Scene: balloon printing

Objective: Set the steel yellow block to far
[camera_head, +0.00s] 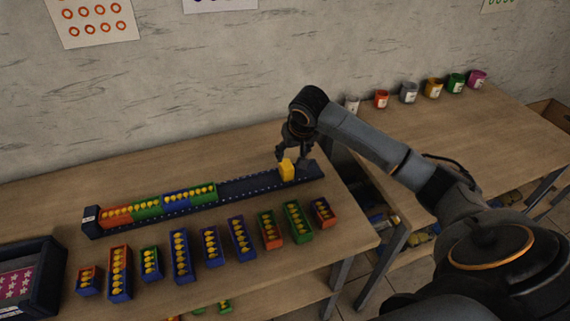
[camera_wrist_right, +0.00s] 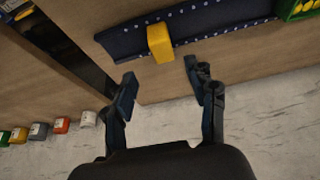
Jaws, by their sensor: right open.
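The yellow block (camera_head: 286,170) stands on the dark blue dotted rail (camera_head: 240,187), near the rail's right end. In the right wrist view the yellow block (camera_wrist_right: 160,43) sits on the rail (camera_wrist_right: 115,40), ahead of my fingers. My right gripper (camera_head: 294,156) is at the block in the head view, above and behind it. In the wrist view my right gripper (camera_wrist_right: 160,88) is open, its two fingers apart with nothing between them. My left gripper is not in view.
Blocks with yellow balloons (camera_head: 163,202) fill the rail's left part. Several loose blocks (camera_head: 181,256) stand in a row in front. A dark tray (camera_head: 48,284) is at the left. Paint cups (camera_head: 409,93) stand on the other table. The table's right edge is near the rail's end.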

